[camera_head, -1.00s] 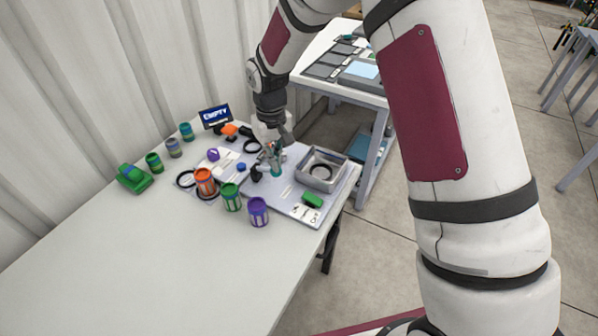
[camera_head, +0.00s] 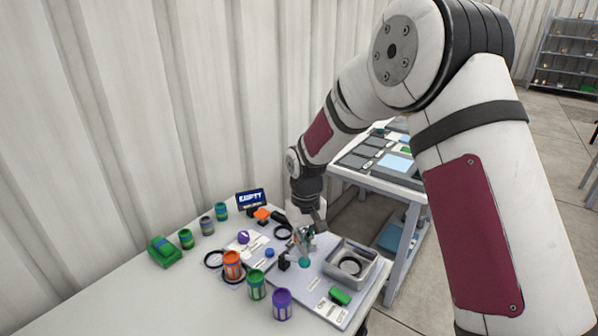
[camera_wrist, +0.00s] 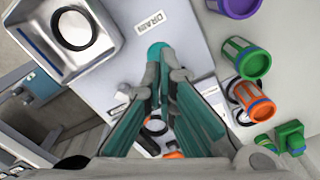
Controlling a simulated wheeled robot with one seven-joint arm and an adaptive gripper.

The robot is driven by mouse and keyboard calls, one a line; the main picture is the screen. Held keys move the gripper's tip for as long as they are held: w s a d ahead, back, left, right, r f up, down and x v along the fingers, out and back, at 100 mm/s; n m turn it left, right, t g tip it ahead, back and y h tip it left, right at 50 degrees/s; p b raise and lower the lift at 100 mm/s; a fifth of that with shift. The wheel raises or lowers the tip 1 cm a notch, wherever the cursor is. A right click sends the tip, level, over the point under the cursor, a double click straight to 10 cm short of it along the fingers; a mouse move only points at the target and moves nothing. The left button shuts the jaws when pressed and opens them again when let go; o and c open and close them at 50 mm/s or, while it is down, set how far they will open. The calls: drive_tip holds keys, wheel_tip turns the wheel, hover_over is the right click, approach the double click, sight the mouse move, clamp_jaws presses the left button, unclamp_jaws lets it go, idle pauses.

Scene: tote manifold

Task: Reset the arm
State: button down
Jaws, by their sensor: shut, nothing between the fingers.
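My gripper (camera_head: 302,238) is over the light grey board (camera_head: 318,308) on the table, pointing down. In the wrist view its teal-padded fingers (camera_wrist: 165,78) are shut together with nothing between them. A round teal piece (camera_head: 304,263) is on the board just below the fingertips; it also shows beyond the tips in the wrist view (camera_wrist: 157,48). I cannot tell whether the tips touch it. My arm reaches over from the right, bent at a high elbow.
An open metal tray (camera_head: 372,268) holding a black ring is close right of the gripper. Orange (camera_head: 233,266), green (camera_head: 256,284) and purple (camera_head: 282,303) cans stand in front. An "EMPTY" sign (camera_head: 250,198) stands behind. Corrugated wall (camera_head: 120,120) at left; side bench (camera_head: 390,178) at right.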

drive_tip(key=s+d+r+m+t, duration=0.1)
drive_tip(key=s+d+r, duration=0.4)
drive_tip(key=r, duration=0.5)
drive_tip(key=s+d+r+m+t, duration=0.15)
drive_tip(key=s+d+r, duration=0.25)
drive_tip(key=s+r, duration=0.45)
drive_tip(key=s+d+r+t, duration=0.1)
drive_tip(key=s+d+r, duration=0.1)
drive_tip(key=s, duration=0.6)
drive_tip(key=s+d+r+m+t, duration=0.1)
drive_tip(key=s+r, duration=0.3)
drive_tip(key=s, duration=0.5)
drive_tip(key=shift+d, duration=0.8)
